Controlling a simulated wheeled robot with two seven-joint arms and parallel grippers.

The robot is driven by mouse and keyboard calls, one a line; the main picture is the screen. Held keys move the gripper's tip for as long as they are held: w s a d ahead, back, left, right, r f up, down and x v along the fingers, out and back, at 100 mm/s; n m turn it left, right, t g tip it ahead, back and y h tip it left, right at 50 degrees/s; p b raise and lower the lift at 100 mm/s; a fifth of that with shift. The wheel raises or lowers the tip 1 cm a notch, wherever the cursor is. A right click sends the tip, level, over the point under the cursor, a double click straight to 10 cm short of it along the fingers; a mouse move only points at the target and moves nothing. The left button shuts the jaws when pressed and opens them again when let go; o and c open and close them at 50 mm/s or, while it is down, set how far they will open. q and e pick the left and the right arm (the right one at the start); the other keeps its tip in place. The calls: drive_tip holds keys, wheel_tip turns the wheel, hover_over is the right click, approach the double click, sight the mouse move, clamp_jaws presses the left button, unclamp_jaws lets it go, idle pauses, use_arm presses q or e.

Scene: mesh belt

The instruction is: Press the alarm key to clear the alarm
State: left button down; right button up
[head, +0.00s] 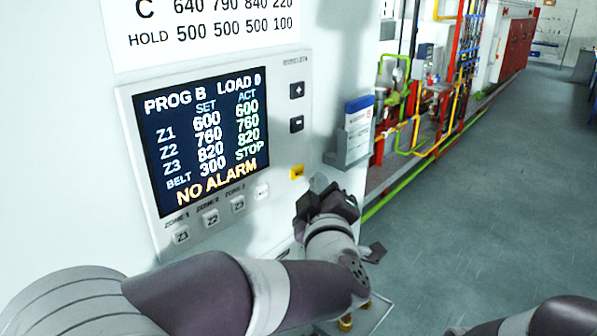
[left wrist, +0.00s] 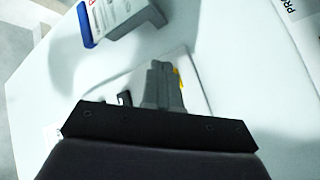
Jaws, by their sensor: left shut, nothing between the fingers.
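The control panel (head: 215,150) on the white cabinet has a dark screen (head: 205,135) that reads "NO ALARM" in yellow at its bottom. A small yellow key (head: 297,172) sits low on the panel's right side; its label is too small to read. I take it for the alarm key. My left gripper (head: 320,184) is shut and empty, just right of and below the yellow key. In the left wrist view its fingertips (left wrist: 160,68) overlap the panel, and a sliver of yellow (left wrist: 179,76) shows beside them. I cannot tell whether they touch the key. My right gripper is out of view.
Plus (head: 297,91) and minus (head: 296,124) keys sit above the yellow key. Zone keys (head: 211,217) line the panel's bottom. A holder with a blue-topped item (head: 357,125) juts out right of the panel. Coloured pipes (head: 410,110) stand behind; grey floor (head: 480,200) is open.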

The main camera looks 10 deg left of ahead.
use_arm(q)
drive_tip(key=s+d, duration=0.2)
drive_tip(key=d, duration=0.1)
drive_tip(key=shift+s, duration=0.15)
idle(0.6)
